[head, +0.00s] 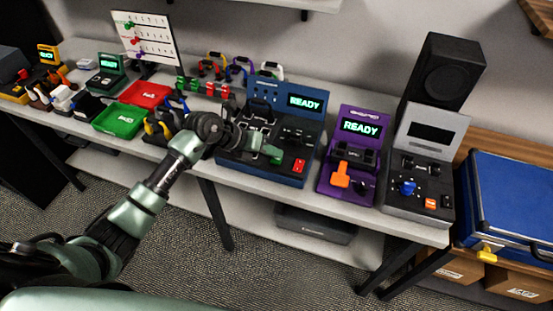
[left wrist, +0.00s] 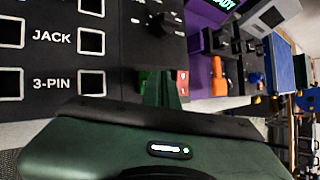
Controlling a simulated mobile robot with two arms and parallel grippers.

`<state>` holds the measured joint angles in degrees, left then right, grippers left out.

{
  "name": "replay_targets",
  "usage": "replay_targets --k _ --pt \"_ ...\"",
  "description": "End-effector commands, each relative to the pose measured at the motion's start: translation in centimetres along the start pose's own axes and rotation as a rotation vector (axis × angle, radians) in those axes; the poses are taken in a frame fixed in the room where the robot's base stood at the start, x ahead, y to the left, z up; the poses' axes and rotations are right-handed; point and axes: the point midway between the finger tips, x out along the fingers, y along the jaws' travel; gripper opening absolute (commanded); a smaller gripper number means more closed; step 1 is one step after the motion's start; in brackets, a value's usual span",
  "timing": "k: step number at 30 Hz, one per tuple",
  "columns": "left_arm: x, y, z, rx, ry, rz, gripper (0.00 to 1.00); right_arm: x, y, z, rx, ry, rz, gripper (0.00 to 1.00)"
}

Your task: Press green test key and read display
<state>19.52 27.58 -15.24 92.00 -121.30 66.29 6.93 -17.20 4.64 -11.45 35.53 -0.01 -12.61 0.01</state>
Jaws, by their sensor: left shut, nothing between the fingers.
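The blue tester (head: 262,170) stands on the bench near the middle of the head view, and its lit display (head: 305,102) reads "READY". A red key (head: 299,166) is on its front right; it also shows in the left wrist view (left wrist: 182,83). The green key (left wrist: 143,80) shows beside my fingers in the left wrist view. My left gripper (head: 268,152) reaches over the tester's front panel with its fingers shut and empty. Its closed fingers (left wrist: 163,88) point at the key area. I cannot tell whether they touch the green key. My right gripper is not in view.
A purple tester (head: 335,185) with an orange lever, also reading "READY", and a grey unit (head: 415,208) stand to the right. Red (head: 146,94) and green (head: 119,120) trays lie left. A black speaker (head: 445,75) stands behind. Cables crowd the bench at left.

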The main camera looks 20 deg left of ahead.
Motion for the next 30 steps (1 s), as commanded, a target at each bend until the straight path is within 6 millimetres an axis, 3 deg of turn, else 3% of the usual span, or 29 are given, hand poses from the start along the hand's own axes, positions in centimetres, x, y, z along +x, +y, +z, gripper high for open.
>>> replay_targets --k 30 --pt "0.56 0.45 -0.41 0.0 0.0 0.001 0.0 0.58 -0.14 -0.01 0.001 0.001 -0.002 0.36"
